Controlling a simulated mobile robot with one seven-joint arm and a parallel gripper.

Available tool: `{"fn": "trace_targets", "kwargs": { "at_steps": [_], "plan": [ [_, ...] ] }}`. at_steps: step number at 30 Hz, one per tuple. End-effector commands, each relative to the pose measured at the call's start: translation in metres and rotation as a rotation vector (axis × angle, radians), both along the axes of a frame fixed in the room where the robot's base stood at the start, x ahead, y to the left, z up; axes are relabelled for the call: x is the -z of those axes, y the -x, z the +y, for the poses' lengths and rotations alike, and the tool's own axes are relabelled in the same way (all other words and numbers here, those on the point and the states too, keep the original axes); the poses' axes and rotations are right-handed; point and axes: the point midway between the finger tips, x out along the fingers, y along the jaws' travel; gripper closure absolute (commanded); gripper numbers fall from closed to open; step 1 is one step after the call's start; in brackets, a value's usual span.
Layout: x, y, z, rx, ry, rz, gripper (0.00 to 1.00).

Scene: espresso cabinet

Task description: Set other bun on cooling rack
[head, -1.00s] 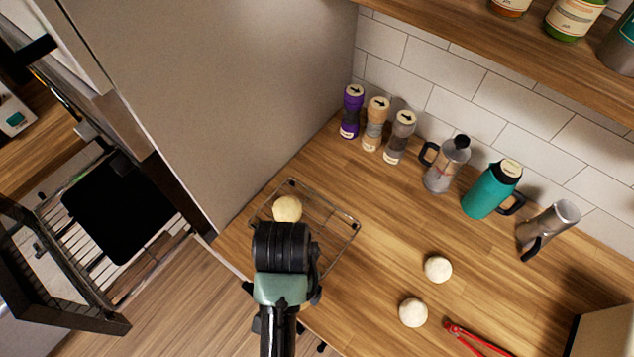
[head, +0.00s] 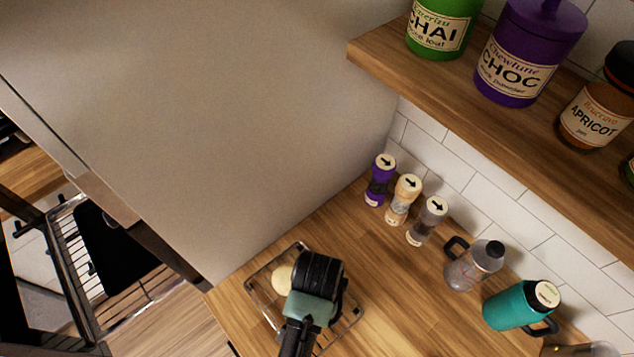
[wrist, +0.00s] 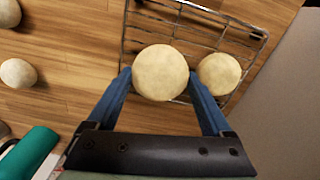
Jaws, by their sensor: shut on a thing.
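My gripper (wrist: 160,78) is shut on a pale round bun (wrist: 160,70), with a blue finger on either side of it in the wrist view. The wire cooling rack (wrist: 242,22) lies below and beyond it. Another bun (wrist: 219,73) sits on the rack, to the right of the held one. In the head view, my gripper (head: 316,285) is over the rack (head: 270,262) and hides the held bun. The rack's bun (head: 282,280) shows just left of the gripper. I cannot tell if the held bun touches the rack.
Two more buns (wrist: 17,73) (wrist: 8,12) lie on the wooden counter. A tall grey panel (head: 220,120) rises beside the rack. A shelf (head: 450,100) holds jars above.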

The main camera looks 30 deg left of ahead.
Motion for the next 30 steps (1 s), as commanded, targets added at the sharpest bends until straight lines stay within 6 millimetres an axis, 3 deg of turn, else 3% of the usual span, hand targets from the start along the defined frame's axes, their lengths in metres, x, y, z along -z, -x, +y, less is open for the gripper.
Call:
{"fn": "trace_targets", "kwargs": {
  "at_steps": [9, 21, 22, 24, 30],
  "plan": [
    [0.038, 0.001, 0.000, 0.000, 0.001, 0.002, 0.70],
    [0.044, 0.000, 0.000, 0.000, 0.000, 0.000, 0.70],
    [0.043, 0.000, 0.000, 0.000, 0.000, 0.000, 0.10],
    [0.043, 0.000, 0.000, 0.000, 0.000, 0.000, 0.00],
    [0.043, 0.000, 0.000, 0.000, 0.000, 0.000, 0.00]
  ]
}}
